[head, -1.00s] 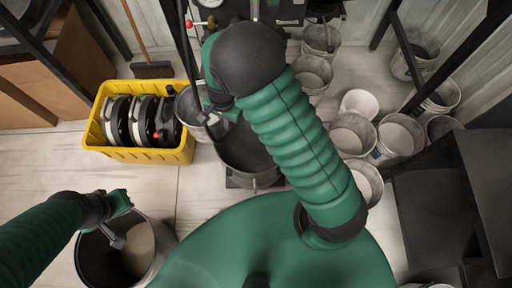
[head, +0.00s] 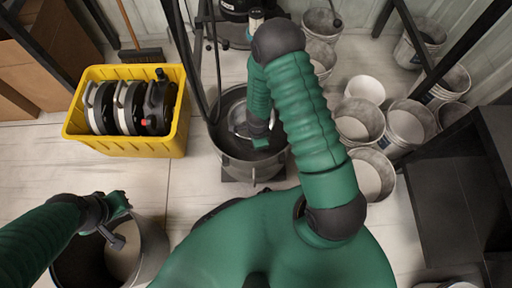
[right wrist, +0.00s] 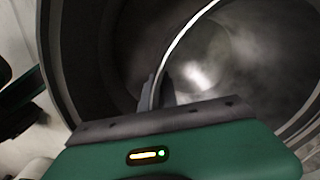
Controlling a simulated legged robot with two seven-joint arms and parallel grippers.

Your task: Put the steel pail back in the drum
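The steel drum (head: 224,152) stands open in the middle of the head view, just in front of my body. The steel pail (head: 238,118) shows inside the drum's mouth, partly hidden by my right arm. My right gripper (head: 262,142) is down at the drum's opening. In the right wrist view, the pail's shiny inside (right wrist: 195,75) lies beyond the fingers (right wrist: 157,92), which are closed around its thin wire handle. Whether the pail rests on the drum's bottom cannot be told. My left gripper (head: 114,236) is at the rim of a large grey container (head: 155,245); its fingers are unclear.
A yellow crate (head: 125,148) with several round discs stands left of the drum. Several buckets (head: 372,178) crowd the right side, close to the drum. A dark shelf (head: 455,200) is at far right. Bare floor (head: 190,195) shows between the crate and the grey container.

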